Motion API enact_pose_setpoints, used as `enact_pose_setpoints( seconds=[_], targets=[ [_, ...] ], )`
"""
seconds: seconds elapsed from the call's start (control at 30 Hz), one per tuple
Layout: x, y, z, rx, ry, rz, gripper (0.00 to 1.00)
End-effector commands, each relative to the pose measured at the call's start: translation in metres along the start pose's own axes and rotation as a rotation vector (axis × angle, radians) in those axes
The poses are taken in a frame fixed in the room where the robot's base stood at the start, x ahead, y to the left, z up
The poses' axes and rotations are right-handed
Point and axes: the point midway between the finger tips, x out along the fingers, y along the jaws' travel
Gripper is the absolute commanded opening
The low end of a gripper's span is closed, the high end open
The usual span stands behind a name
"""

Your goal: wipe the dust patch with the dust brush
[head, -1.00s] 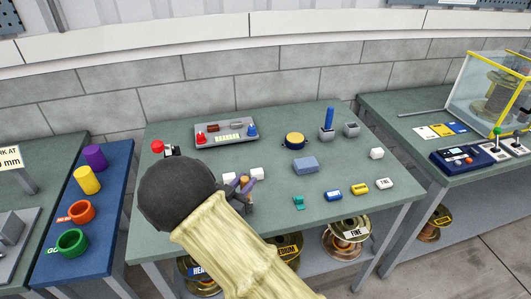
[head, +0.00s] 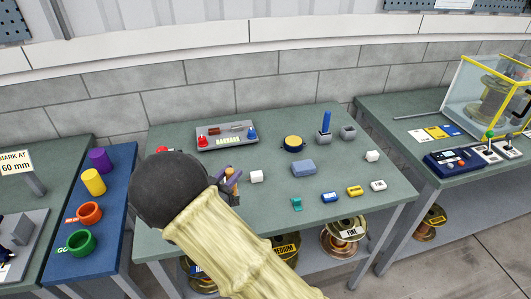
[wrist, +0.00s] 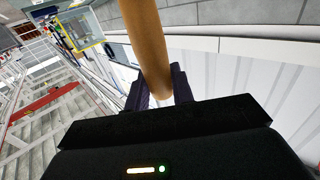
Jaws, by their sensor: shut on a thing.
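My gripper (head: 232,183) is above the left part of the middle green table, beside my dark round wrist joint. Its dark purple fingers are closed on a tan wooden handle. In the wrist view the handle (wrist: 146,45) is a thick brown rod between the fingers (wrist: 160,88), running up out of the frame. I take it for the dust brush's handle; bristles cannot be made out. No dust patch can be made out in either view; my arm covers the table's left front part.
A grey tray (head: 200,143) with red and blue knobs stands at the back. Cups stand on a blue mat (head: 66,262) at left.

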Motion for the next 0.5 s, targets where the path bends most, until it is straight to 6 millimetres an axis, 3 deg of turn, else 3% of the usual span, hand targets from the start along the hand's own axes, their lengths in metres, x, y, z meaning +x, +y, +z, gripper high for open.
enact_pose_setpoints(
  seconds=[0.2,0.5],
  targets=[
    [0.005,0.004,-0.019,0.001,0.001,0.011,0.01],
    [0.005,0.003,-0.020,0.001,0.001,0.009,0.01]
  ],
)
